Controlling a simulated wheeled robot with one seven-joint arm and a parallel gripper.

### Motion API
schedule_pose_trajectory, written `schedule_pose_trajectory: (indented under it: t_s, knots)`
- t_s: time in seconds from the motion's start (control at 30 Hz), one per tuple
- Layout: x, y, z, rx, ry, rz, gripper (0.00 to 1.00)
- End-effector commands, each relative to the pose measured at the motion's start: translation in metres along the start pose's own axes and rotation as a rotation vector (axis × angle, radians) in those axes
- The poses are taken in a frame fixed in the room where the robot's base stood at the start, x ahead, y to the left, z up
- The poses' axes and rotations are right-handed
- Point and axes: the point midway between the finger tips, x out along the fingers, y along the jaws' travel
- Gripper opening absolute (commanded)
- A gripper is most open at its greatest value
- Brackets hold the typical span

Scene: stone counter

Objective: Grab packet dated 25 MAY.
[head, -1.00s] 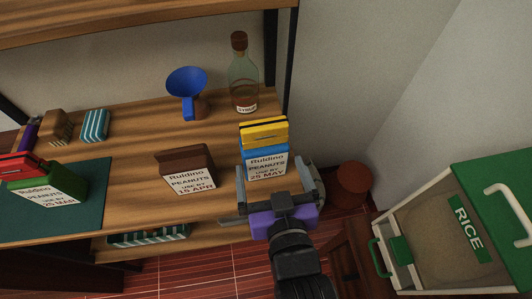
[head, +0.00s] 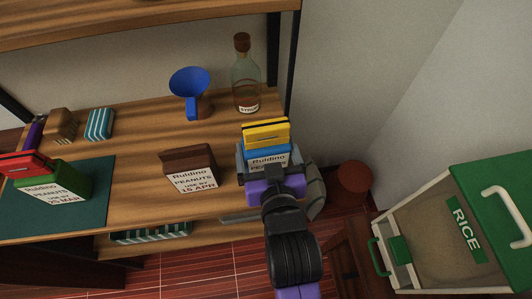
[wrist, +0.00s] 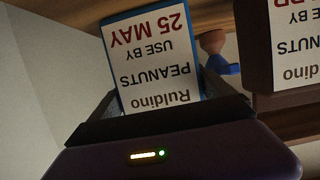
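The packet dated 25 MAY (wrist: 155,55) is blue with a white peanuts label, upside down in the wrist view. In the head view the blue packet (head: 267,151) stands at the right end of the shelf, its date hidden behind my gripper (head: 269,163). My gripper's fingers are on either side of the packet, with its label facing the palm. They look open, with small gaps beside the packet. A brown packet dated 15 APR (head: 192,179) stands to the left. A green packet dated MAR (head: 56,187) is farther left; its day is hard to read.
A yellow packet (head: 267,130) stands right behind the blue one. A syrup bottle (head: 246,80) and blue funnel (head: 190,85) are farther back. A green-lidded rice bin (head: 460,230) is at the right. Bare shelf separates the brown packet from my gripper.

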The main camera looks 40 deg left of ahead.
Motion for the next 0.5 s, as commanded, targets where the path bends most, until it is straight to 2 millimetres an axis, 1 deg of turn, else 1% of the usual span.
schedule_pose_trajectory:
  t_s: [0.03,0.1,0.17,0.5]
  knots:
    - [-0.0001,0.0,0.0001,0.0,0.0,0.0,0.51]
    - [-0.0002,0.0,0.0001,0.0,0.0,0.0,0.37]
    - [-0.0002,0.0,0.0001,0.0,0.0,0.0,0.25]
    - [-0.0005,0.0001,-0.0021,0.0,0.004,0.0,0.24]
